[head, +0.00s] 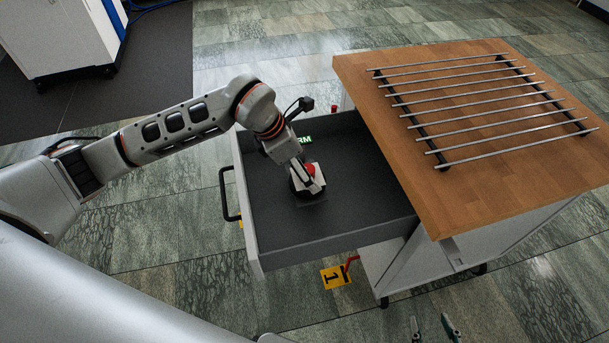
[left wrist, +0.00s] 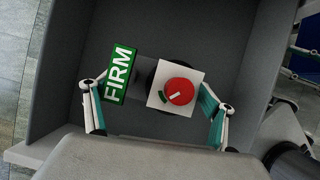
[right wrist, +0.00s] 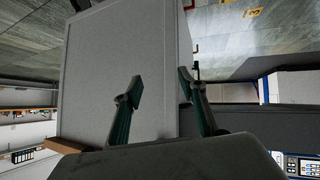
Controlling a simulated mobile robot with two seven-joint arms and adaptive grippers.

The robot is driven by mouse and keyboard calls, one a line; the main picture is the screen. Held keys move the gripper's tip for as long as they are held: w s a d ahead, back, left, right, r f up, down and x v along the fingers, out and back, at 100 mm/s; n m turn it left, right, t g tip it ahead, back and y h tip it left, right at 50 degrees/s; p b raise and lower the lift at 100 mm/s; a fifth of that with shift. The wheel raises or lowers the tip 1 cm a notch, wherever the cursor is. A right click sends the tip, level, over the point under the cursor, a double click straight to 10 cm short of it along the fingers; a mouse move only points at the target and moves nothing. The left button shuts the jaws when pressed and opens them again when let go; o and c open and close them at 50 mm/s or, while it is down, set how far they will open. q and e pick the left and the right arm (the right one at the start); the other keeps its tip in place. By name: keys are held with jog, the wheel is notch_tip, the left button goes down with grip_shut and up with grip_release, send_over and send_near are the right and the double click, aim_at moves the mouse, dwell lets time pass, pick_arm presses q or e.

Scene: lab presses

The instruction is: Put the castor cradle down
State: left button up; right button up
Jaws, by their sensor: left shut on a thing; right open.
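The castor cradle (left wrist: 157,82) shows as a pale square block with a red dial on top, a dark part around it and a green FIRM label (left wrist: 117,73) beside it. My left gripper (head: 308,187) points down into the open drawer (head: 345,237) and is shut on the cradle. In the left wrist view its two fingers (left wrist: 157,108) stand either side of the cradle. The cradle is at or just above the drawer floor; contact is hard to tell. My right gripper (head: 432,324) is open and empty, low at the bottom edge, in front of a pale panel in its wrist view.
The drawer sticks out left from a cabinet with a wooden top (head: 440,185). A rack of metal bars (head: 480,110) lies on that top. The drawer has a black handle (head: 225,195). A yellow marker (head: 335,276) is below the drawer. Much of the drawer floor is bare.

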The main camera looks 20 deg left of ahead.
pick_arm(q)
notch_tip(320, 180, down, 4)
jog(key=shift+r+b, duration=0.15)
jog(key=shift+b, duration=0.3)
jog(key=shift+f, duration=0.2)
jog(key=shift+r, duration=0.15)
pick_arm(e)
jog(key=shift+w+a+r, duration=0.1)
jog(key=shift+w+a, duration=0.05)
jog(key=shift+w, duration=0.15)
pick_arm(q)
jog(key=o, duration=1.5)
jog(key=shift+f, duration=0.2)
jog(key=shift+c, duration=0.2)
jog(key=shift+o, duration=0.9)
pick_arm(e)
jog(key=shift+s+f, duration=0.3)
jog(key=shift+a, duration=0.1)
